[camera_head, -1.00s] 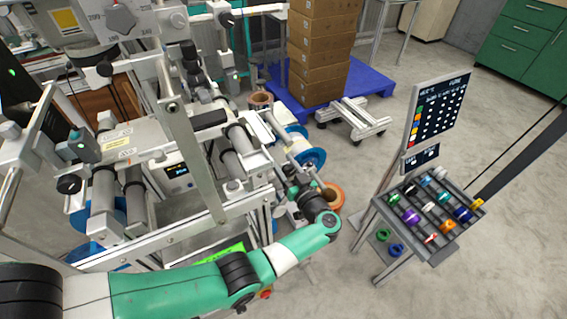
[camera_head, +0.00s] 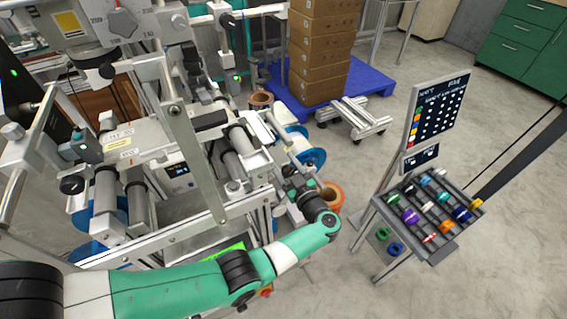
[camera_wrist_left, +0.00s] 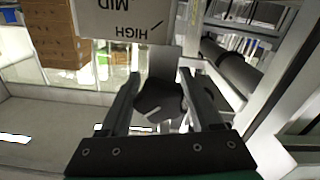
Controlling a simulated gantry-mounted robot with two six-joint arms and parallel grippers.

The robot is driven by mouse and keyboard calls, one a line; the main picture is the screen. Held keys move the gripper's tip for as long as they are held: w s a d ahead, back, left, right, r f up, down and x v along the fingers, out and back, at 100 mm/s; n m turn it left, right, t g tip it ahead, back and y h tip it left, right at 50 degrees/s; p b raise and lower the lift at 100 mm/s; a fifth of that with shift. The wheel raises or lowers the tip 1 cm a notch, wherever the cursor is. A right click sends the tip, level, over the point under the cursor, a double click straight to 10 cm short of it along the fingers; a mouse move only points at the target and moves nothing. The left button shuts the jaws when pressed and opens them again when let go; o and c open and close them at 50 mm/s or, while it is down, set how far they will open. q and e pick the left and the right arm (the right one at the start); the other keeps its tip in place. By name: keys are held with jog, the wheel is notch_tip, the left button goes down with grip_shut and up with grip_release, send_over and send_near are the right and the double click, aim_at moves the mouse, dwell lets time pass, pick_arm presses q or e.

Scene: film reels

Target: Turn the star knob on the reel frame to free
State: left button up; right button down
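A dark grey lobed knob (camera_wrist_left: 160,98) shows in the left wrist view, below a light plate (camera_wrist_left: 125,20) that reads MID and HIGH upside down. My left gripper (camera_wrist_left: 160,76) has one finger on each side of this knob. The knob nearly fills the space between the fingers; I cannot tell whether they press on it. In the head view my left gripper (camera_head: 296,186) is at the right side of the reel frame (camera_head: 190,232), and the knob there is too small to make out. No FREE marking is readable. My right gripper is not in view.
A grey dial knob (camera_head: 124,22) with numbers sits at the frame's top left. Rollers and bars crowd the frame beside my gripper. An orange reel (camera_head: 332,194) is just right of it. A rack of coloured spools (camera_head: 424,262) stands at right, with clear floor between.

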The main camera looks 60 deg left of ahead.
pick_arm(q)
jog(key=shift+o, duration=1.3)
jog(key=shift+d, duration=0.15)
jog(key=d+p, duration=0.1)
jog(key=d, duration=1)
jog(key=shift+s+d+p, duration=0.2)
jog(key=shift+p, duration=0.15)
